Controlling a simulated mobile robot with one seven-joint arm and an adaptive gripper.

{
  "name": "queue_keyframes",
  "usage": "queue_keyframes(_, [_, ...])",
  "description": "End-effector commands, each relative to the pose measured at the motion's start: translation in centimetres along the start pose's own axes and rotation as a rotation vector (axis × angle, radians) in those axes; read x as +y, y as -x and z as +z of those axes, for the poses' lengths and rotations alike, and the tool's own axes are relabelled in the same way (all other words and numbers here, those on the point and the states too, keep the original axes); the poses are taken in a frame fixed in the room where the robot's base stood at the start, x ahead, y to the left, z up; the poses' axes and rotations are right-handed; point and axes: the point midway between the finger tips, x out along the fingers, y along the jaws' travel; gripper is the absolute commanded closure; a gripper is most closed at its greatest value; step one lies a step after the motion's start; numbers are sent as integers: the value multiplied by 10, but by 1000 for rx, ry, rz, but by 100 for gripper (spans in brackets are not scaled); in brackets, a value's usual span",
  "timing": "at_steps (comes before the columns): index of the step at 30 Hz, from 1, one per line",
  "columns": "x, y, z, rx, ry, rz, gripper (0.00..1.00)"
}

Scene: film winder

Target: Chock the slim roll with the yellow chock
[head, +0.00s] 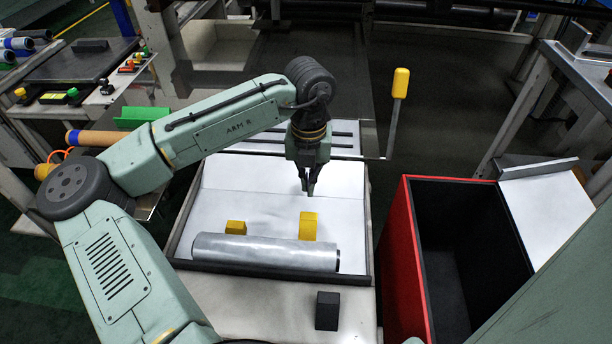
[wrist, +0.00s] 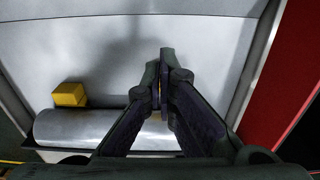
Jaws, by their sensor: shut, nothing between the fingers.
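The slim roll (head: 265,253) is a silver-grey cylinder lying crosswise near the front edge of a white tray; it also shows in the wrist view (wrist: 85,128). A small yellow block (head: 236,227) stands at its far side, left of the middle; the wrist view shows it too (wrist: 70,95). A taller yellow block (head: 308,226) stands at the roll's far side, further right, and is mostly hidden by my fingers in the wrist view. I cannot tell whether either block touches the roll. My gripper (head: 309,192) is shut and empty, above the tray behind the taller block.
The tray has a dark raised rim (head: 370,235). A black block (head: 327,310) sits on the ledge in front. A red-walled bin (head: 402,262) stands to the right. A yellow-knobbed lever (head: 400,85) rises behind. The tray's white floor behind the blocks is clear.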

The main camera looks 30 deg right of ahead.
Motion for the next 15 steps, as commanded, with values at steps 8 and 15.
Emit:
queue_keyframes(8, [0, -51, 0, -1, 2, -1, 100])
queue_keyframes(15, [-1, -71, 1, -3, 3, -3, 100])
